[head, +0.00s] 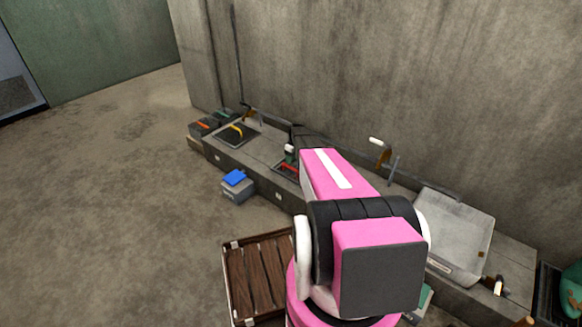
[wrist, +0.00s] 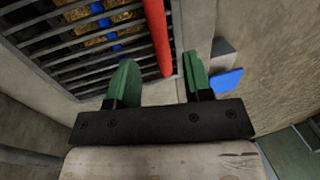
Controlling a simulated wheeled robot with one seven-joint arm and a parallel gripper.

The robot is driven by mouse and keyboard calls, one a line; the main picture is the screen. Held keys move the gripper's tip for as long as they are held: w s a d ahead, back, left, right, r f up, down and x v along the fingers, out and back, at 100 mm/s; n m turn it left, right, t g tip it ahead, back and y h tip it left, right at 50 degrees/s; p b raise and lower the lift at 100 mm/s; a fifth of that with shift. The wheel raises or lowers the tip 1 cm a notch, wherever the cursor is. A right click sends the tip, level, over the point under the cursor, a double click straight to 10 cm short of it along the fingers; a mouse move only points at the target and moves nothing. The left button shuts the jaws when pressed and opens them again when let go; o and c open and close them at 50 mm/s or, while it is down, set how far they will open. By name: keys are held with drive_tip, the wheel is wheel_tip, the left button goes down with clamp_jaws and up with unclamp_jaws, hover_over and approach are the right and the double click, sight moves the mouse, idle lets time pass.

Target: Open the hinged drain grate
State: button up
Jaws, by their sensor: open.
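The drain grate (wrist: 75,45) is a set of dark parallel bars at the upper left of the wrist view. It lies flat in a pale frame and looks closed. Yellowish grain and blue pieces show beneath the bars. A red bar-shaped handle (wrist: 157,30) runs over its right side. My gripper (wrist: 160,66) has two green fingers, open, one on each side of the handle's near end in the picture. I see no finger touching it, though the depth is unclear. In the head view my arm hides most of the grate (head: 287,169) and the gripper.
A grey box with a blue lid (head: 236,178) stands on the floor before the low concrete ledge (head: 262,146). A black panel with a yellow handle (head: 237,134) lies further left. A pale tray (head: 455,232) and a wooden slatted crate (head: 258,277) are nearer. The wall rises behind.

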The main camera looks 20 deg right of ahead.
drive_tip(key=f, duration=0.4)
drive_tip(key=shift+s+a+f, duration=0.25)
drive_tip(key=shift+a+f, duration=0.1)
drive_tip(key=shift+a, duration=0.05)
clamp_jaws()
drive_tip(key=shift+r, duration=0.1)
